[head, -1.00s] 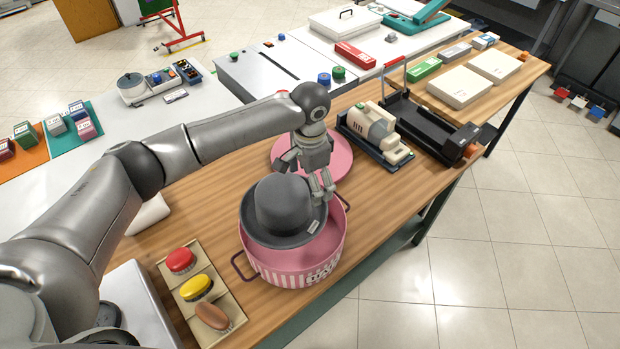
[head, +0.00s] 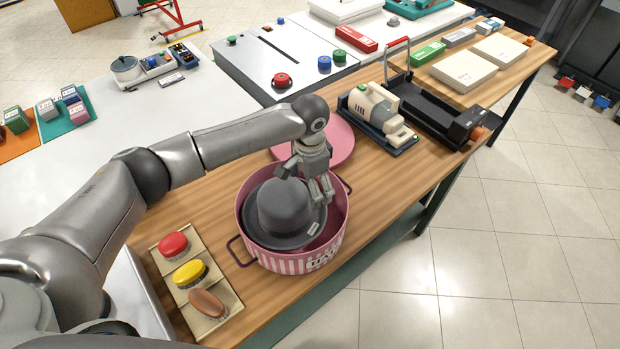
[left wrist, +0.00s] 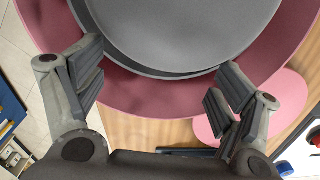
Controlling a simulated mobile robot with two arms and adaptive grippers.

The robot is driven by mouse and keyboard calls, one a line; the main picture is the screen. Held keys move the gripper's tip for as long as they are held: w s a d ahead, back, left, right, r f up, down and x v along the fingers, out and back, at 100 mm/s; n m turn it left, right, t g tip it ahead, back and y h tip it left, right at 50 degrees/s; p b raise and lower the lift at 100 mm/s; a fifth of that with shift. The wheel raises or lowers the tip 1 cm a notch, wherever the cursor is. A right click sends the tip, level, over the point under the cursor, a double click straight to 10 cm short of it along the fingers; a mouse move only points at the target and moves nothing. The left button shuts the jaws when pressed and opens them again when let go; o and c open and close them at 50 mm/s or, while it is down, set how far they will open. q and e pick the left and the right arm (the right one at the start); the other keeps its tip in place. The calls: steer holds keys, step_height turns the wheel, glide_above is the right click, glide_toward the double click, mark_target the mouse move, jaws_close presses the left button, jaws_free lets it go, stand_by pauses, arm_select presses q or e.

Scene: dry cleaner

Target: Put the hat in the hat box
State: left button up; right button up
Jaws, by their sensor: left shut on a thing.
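The grey hat (head: 283,208), crown up, sits inside the mouth of the pink hat box (head: 290,263), its brim within the rim. The box has striped lower walls and dark side handles. My left gripper (head: 321,200) is at the right side of the brim, inside the box's rim, shut on the hat. Whether the hat touches the box floor is hidden. My right gripper is not in view.
The round pink lid (head: 343,146) lies behind the box, partly hidden by my arm. A cream handheld device (head: 375,108) and a black machine (head: 440,118) stand to the right. The wooden table's front edge is close to the box.

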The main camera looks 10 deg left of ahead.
arm_select(q)
step_height(320, 180, down, 5)
steer(key=shift+f+b, duration=0.15)
steer(key=shift+b, duration=0.75)
steer(key=shift+f, duration=0.75)
steer(key=o, duration=0.9)
steer(key=shift+c, duration=0.2)
